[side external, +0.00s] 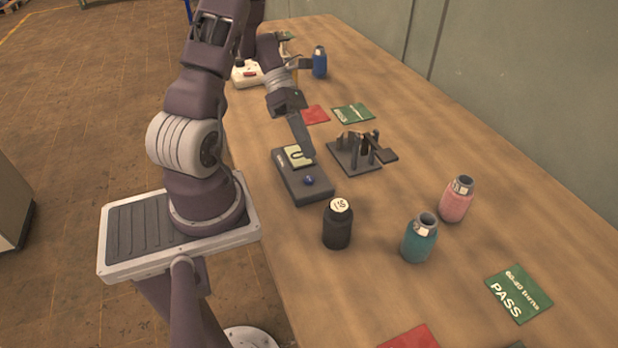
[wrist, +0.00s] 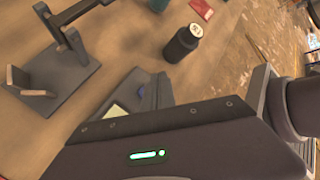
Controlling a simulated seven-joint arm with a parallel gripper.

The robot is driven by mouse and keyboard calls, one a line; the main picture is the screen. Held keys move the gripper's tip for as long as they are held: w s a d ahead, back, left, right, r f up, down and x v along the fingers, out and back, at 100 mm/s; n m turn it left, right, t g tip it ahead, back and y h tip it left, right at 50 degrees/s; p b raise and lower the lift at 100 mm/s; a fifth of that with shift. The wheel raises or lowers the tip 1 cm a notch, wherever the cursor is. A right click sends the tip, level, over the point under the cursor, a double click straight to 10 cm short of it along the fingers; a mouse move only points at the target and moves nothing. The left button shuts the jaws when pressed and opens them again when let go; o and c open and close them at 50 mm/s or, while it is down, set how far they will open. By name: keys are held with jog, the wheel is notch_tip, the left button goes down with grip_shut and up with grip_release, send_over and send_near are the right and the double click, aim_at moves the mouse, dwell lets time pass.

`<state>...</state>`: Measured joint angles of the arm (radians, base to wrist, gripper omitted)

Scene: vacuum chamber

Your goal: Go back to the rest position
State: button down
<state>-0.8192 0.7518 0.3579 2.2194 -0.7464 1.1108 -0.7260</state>
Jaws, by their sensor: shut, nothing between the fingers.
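My gripper (side external: 307,150) is shut and empty, pointing down at the dark box (side external: 312,190) with a pale yellow-green display and a blue knob. Its fingertips are at or just above the display's right side; I cannot tell whether they touch. In the wrist view the closed fingers (wrist: 157,90) show in front of the box (wrist: 132,88), covering part of it. My arm is bent forward from its base over the wooden table.
A dark pronged stand (side external: 345,158) is close right of my gripper. A black bottle (side external: 337,228), teal jar (side external: 419,240) and pink jar (side external: 456,202) stand nearer the camera. A green PASS card (side external: 518,292) lies flat.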

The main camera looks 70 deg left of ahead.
dwell(0.3)
jog(key=d+r+m+g+y, duration=0.2)
jog(key=d+r+m+y, duration=0.3)
jog(key=d+r+m, duration=0.85)
jog(key=s+d+r+m+t+y, duration=0.3)
jog(key=s+m, duration=0.5)
jog(key=m, duration=0.8)
notch_tip(320, 180, up, 4)
jog(key=t+y, duration=0.1)
jog(key=t, duration=0.1)
jog(key=shift+d+t, duration=0.3)
